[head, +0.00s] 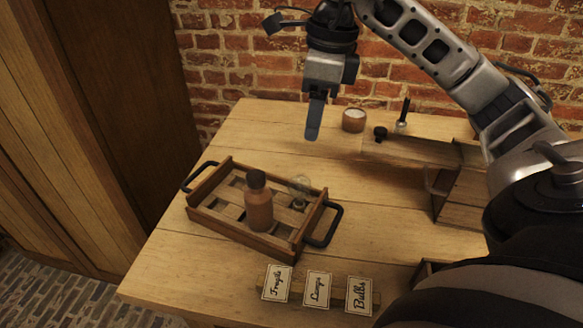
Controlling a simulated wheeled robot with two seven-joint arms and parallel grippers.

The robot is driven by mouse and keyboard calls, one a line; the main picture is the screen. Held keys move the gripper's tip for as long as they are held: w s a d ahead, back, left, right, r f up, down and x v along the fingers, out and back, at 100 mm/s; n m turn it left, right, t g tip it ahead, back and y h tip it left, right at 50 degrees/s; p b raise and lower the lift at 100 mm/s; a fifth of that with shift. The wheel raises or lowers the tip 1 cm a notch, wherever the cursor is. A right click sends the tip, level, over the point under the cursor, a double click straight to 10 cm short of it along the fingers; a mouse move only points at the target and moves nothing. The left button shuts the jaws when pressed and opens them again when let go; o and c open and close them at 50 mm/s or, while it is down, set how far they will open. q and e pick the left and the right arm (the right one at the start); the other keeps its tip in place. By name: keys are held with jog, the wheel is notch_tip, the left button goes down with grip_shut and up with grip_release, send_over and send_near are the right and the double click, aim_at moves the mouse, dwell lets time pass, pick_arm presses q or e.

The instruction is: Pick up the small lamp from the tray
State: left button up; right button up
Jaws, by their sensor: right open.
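The wooden tray (240,236) with black handles stands on the left part of the table. The small lamp (299,187), a clear glass bulb with a dark base, stands upright in the tray's right part. A brown bottle with a dark cap (259,204) stands in the tray just left of the lamp. My right gripper (314,120) is open, empty and pointing down, above the table behind the tray, apart from the lamp. Its fingers are seen nearly edge-on. My left gripper is out of view.
Three label cards, Fragile (277,283), Lamps (317,288) and Bulbs (359,296), stand at the table's front edge. A white-topped cup (354,120) and dark small items stand at the back. A wooden box (461,187) is on the right. The table's middle is clear.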

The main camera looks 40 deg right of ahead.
send_over(300, 179)
jog(key=d, duration=0.1)
jog(key=f, duration=0.4)
jog(key=s+f, duration=0.1)
jog(key=f, duration=0.1)
jog(key=shift+d+f+b, duration=0.1)
jog(key=shift+f+b, duration=0.15)
jog(key=shift+b, duration=0.05)
jog(key=shift+w+a+f, duration=0.15)
jog(key=shift+w+f, duration=0.05)
jog(key=shift+f, duration=0.75)
jog(key=shift+w+a+f, duration=0.1)
jog(key=shift+w+f, duration=0.05)
jog(key=shift+f, duration=0.8)
jog(key=shift+w+a+f, duration=0.15)
jog(key=shift+w+f, duration=0.05)
jog(key=shift+f, duration=0.75)
grip_shut()
jog(key=shift+s+a, duration=0.1)
jog(key=shift+s, duration=0.05)
